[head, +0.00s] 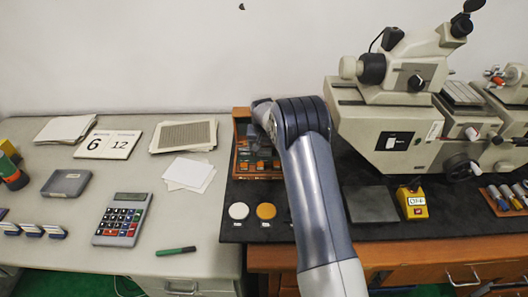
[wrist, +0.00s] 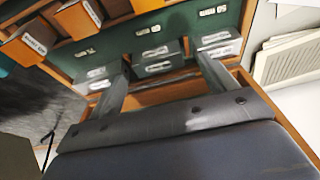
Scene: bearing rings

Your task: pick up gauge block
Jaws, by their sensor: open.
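Several grey metal gauge blocks lie in rows in a green-lined wooden case (wrist: 226,15) in the wrist view. One gauge block (wrist: 158,67) with a pale label lies between the fingers of my gripper (wrist: 162,60). I cannot tell whether either finger touches a block. In the head view the wooden case (head: 242,113) stands behind my arm, which hides part of it and the fingers.
Orange-wood labelled pieces (wrist: 78,18) line the case's far side. In the head view a large beige microscope (head: 385,115) stands close right of my arm. White (head: 239,211) and orange (head: 266,211) discs lie before the case. A calculator (head: 122,218) and papers (head: 184,136) are left.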

